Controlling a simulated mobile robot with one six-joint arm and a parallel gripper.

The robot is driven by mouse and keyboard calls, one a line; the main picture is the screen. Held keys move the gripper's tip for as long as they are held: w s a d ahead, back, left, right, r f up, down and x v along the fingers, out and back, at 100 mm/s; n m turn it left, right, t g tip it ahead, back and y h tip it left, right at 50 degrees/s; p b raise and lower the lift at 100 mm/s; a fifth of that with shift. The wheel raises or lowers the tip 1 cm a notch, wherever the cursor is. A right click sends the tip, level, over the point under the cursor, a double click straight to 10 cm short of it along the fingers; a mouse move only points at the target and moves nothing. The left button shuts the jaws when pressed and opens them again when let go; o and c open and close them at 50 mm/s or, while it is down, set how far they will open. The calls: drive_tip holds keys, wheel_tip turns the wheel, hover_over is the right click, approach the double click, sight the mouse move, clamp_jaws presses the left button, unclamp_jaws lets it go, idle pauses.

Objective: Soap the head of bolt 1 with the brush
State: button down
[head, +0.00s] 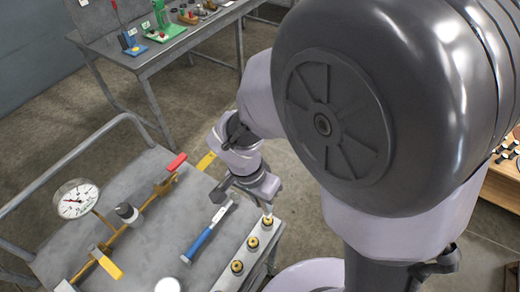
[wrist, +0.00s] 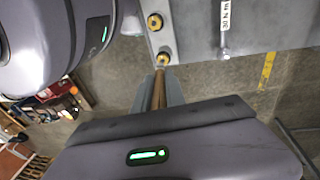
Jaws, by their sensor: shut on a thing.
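My gripper (wrist: 160,92) is shut on a brush (wrist: 158,88) with a thin wooden handle, seen in the wrist view. In the head view my gripper (head: 262,192) is over the near right edge of the cart. The brush tip is at the end brass bolt (wrist: 163,58), which also shows in the head view (head: 267,220); I cannot tell whether they touch. Two more brass bolts, the middle one (head: 252,243) and the near one (head: 237,267), stand in a row on a pale bar (head: 228,282). No bolt number is readable.
The grey cart top (head: 165,215) also carries a blue-handled tool (head: 205,238), a pressure gauge (head: 76,199), a yellow lever (head: 106,264), a red handle (head: 176,162) and a white round object (head: 168,286), cut off below. A workbench (head: 150,48) stands behind.

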drive_tip(key=shift+f, duration=0.8)
drive_tip(key=shift+f+b, duration=0.65)
drive_tip(key=shift+b, duration=0.4)
idle(0.4)
drive_tip(key=shift+s+a, duration=0.1)
idle(0.3)
drive_tip(key=shift+s+a+b, duration=0.15)
drive_tip(key=shift+s+b, duration=0.05)
drive_tip(key=shift+b, duration=0.2)
drive_tip(key=shift+w, duration=0.1)
drive_tip(key=shift+w+d, duration=0.2)
drive_tip(key=shift+d, duration=0.05)
